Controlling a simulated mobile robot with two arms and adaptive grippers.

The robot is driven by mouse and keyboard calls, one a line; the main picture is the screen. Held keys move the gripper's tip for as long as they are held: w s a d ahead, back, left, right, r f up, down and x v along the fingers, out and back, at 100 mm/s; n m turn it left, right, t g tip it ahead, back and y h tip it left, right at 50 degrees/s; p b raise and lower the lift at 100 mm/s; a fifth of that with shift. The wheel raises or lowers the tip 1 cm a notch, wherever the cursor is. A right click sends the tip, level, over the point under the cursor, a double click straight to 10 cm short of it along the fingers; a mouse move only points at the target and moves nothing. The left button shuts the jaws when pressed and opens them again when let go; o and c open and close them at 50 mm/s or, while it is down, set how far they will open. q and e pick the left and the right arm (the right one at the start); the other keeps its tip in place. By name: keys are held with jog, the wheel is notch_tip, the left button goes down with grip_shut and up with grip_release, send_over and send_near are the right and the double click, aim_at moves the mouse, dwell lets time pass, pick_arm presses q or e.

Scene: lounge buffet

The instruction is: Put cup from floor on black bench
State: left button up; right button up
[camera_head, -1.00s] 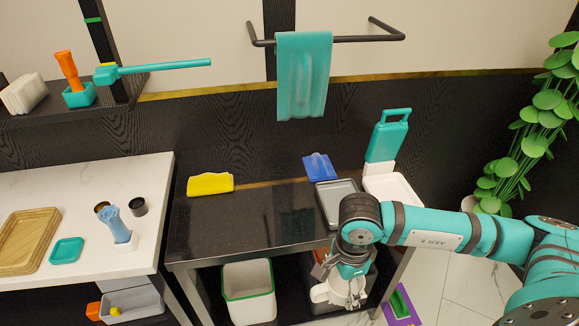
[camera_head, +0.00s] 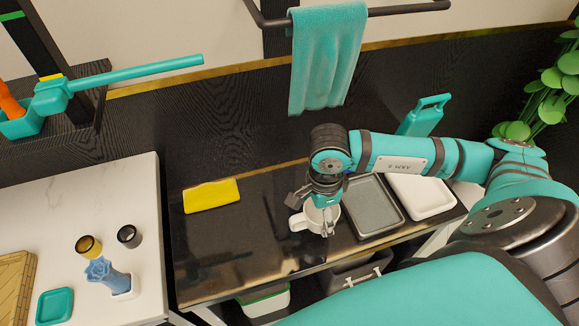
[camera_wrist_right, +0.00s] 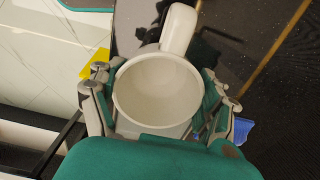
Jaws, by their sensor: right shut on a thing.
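A white cup (camera_head: 300,222) with a handle is held in my right gripper (camera_head: 313,212) above or on the right part of the black bench (camera_head: 225,245). I cannot tell whether the cup's base touches the bench. In the right wrist view the cup (camera_wrist_right: 158,90) is seen from above. It is empty, with its handle toward the top of the picture, and the right gripper's fingers (camera_wrist_right: 160,98) close on it from both sides. My left gripper is not in view.
The bench's middle is clear. A white marble counter (camera_head: 130,190) stands left. A teal towel (camera_head: 327,55) hangs above.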

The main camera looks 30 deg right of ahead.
jog(key=w+p, duration=0.1)
jog(key=w, duration=0.3)
jog(key=w+p, duration=0.1)
jog(key=w, duration=0.4)
jog(key=w+a+f+p, duration=0.1)
jog(key=w+p, duration=0.1)
jog(key=w, duration=0.3)
jog(key=shift+w, duration=0.15)
notch_tip(320, 180, down, 3)
jog(key=shift+f+p, duration=0.2)
jog(key=shift+p, duration=0.55)
jog(key=shift+d+f, duration=0.1)
jog(key=shift+f, duration=0.05)
jog(key=shift+f, duration=0.1)
jog(key=o, duration=0.8)
jog(key=shift+f+b, duration=0.1)
jog(key=shift+b, duration=0.2)
jog(key=o, duration=0.5)
jog(key=shift+c, duration=0.2)
